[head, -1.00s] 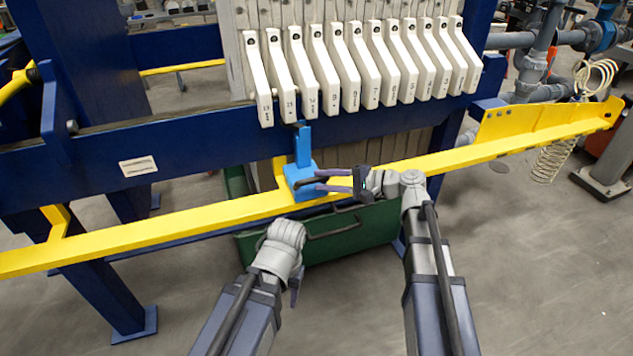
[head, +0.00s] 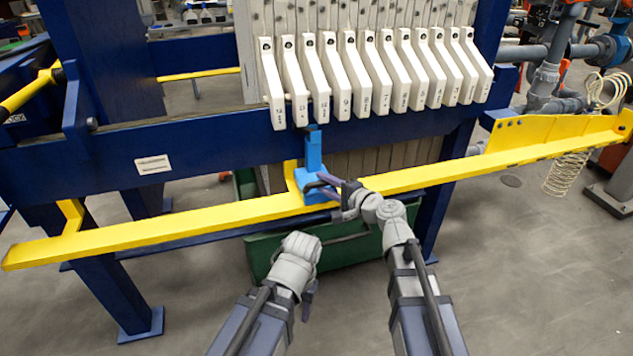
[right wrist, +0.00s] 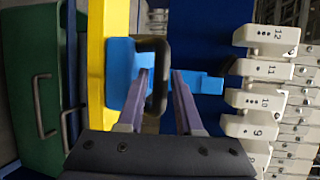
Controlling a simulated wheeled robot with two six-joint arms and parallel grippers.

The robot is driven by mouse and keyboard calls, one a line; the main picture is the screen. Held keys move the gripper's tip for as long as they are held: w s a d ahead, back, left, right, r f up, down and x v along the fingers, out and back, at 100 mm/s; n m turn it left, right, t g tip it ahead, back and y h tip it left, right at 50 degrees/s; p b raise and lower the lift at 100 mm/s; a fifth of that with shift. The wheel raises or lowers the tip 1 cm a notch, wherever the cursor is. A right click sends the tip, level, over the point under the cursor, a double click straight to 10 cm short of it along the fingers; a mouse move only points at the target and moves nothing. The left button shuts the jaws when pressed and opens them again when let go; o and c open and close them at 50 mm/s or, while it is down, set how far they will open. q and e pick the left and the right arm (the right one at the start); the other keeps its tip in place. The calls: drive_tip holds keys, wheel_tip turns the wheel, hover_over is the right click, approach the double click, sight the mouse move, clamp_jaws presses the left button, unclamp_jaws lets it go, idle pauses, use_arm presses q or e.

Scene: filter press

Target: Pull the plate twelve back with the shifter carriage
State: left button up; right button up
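The blue shifter carriage (head: 312,181) sits on the yellow rail (head: 215,216). Its upright reaches toward the undersides of the white plate handles, near the third from the left. Plate twelve (head: 271,85) is the leftmost handle; its number shows in the right wrist view (right wrist: 268,35). My right gripper (head: 325,188) is at the carriage's black handle. In the right wrist view its purple fingers (right wrist: 161,80) stand apart, either side of the handle (right wrist: 160,60). My left gripper (head: 308,302) hangs low in front of the rail, mostly hidden by its own wrist.
The other white plate handles (head: 385,75) stand in a close row to the right. A dark blue frame beam (head: 200,140) runs behind the rail. A green bin (head: 345,246) stands below. The rail is clear left of the carriage.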

sight(316, 180)
drive_tip(key=shift+x, duration=1.9)
drive_tip(key=shift+c, duration=0.2)
clamp_jaws()
